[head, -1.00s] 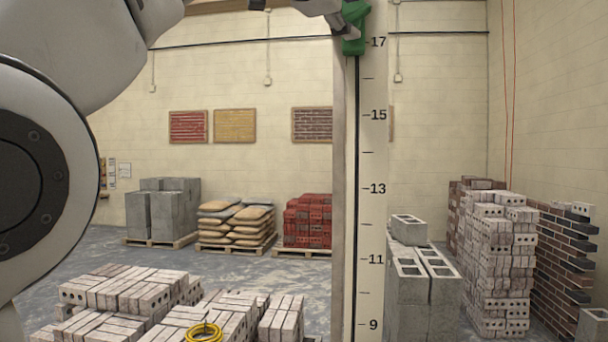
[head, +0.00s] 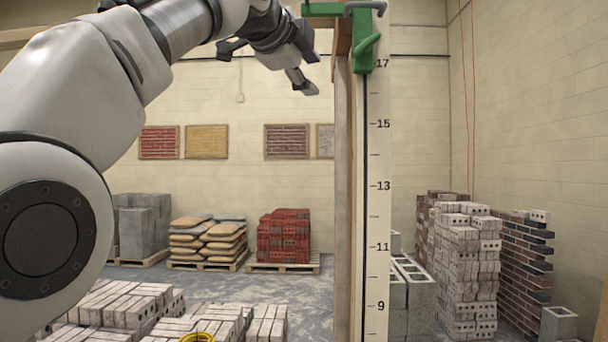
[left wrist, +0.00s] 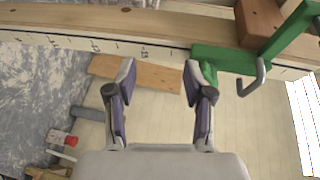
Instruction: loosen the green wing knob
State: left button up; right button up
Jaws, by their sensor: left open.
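A green bracket (head: 325,9) sits high on the upright post with the number scale. Below its grey hook is a green part (head: 362,55) with a slanted wing shape, likely the wing knob. In the left wrist view the green bracket (left wrist: 225,58) lies across the post at upper right. A green lobe (left wrist: 209,73), likely the knob, shows partly behind the right-hand finger. My left gripper (head: 312,75) is left of the post, a little below the bracket. In the wrist view the gripper (left wrist: 158,70) is open, with nothing between its fingers. My right gripper is not in view.
The scaled post (head: 376,220) stands upright, with a brown wooden block (left wrist: 259,20) by the bracket. The grey hook (left wrist: 252,82) juts out near the right-hand finger. Brick stacks (head: 125,305) stand low in front, and more bricks (head: 465,260) at right.

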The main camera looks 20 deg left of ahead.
pick_arm(q)
jog(key=w+f+g, duration=0.1)
jog(key=w+f, duration=0.3)
jog(key=f, duration=0.3)
jog(key=w+a+f+g, duration=0.1)
jog(key=w+f, duration=0.3)
jog(key=f, duration=0.4)
jog(key=w+a+f+n+g, duration=0.1)
jog(key=w+f+g, duration=0.1)
jog(key=w+f, duration=0.3)
notch_tip(320, 180, down, 3)
jog(key=shift+r+p, duration=0.1)
jog(key=shift+p, duration=0.25)
